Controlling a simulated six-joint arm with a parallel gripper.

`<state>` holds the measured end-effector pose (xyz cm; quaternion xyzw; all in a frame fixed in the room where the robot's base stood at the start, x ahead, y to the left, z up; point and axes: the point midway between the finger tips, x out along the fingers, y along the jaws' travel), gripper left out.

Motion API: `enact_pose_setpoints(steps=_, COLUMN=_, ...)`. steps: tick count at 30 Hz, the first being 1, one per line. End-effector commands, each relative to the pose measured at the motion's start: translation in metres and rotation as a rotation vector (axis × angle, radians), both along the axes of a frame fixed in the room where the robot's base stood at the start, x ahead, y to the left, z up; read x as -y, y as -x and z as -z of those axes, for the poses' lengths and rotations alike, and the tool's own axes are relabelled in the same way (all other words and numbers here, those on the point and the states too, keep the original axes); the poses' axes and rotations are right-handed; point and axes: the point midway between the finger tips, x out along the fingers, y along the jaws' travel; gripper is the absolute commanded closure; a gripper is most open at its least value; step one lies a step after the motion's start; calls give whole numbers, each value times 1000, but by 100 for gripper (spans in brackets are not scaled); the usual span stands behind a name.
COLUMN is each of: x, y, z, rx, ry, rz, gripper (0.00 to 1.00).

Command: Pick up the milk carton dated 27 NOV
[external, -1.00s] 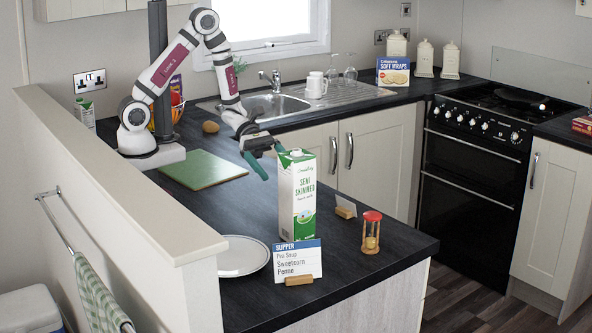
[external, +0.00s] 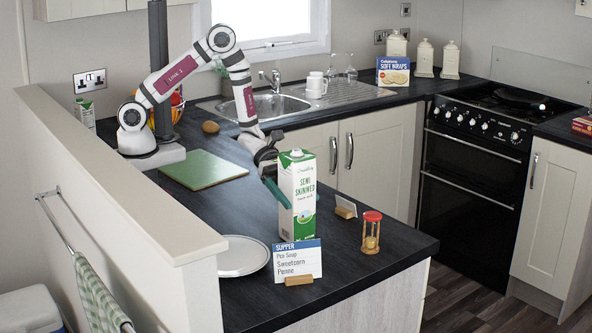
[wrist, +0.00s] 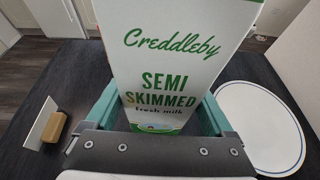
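A tall white and green milk carton (external: 298,195) stands upright on the dark worktop. It reads "Semi Skimmed" and fills the middle of the wrist view (wrist: 163,60), with the name "Creddleby". No date is readable on it. My gripper (external: 275,190) is low behind the carton, partly hidden by it in the external view. In the wrist view its teal fingers lie on either side of the carton, apart, and I see no clear grip. A second green and white carton (external: 84,112) stands far back left behind the low wall, partly hidden; its date is unreadable.
A supper card (external: 297,260) in a wooden holder stands in front of the carton, with a white plate (external: 243,257) to its left. A green board (external: 203,170) lies behind.

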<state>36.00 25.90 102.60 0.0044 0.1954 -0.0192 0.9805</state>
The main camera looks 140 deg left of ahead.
Motion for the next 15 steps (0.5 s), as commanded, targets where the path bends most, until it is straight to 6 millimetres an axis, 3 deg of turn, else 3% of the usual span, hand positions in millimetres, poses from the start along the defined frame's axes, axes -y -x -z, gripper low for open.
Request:
enact_pose_setpoints(steps=1, x=0, y=0, z=0, rx=0, ry=0, rz=0, gripper=36)
enact_pose_setpoints(steps=10, x=0, y=0, z=0, rx=1, ry=-1, rz=0, gripper=90)
enact_pose_setpoints(steps=15, x=0, y=0, z=-1, rx=1, ry=-2, rz=1, gripper=93)
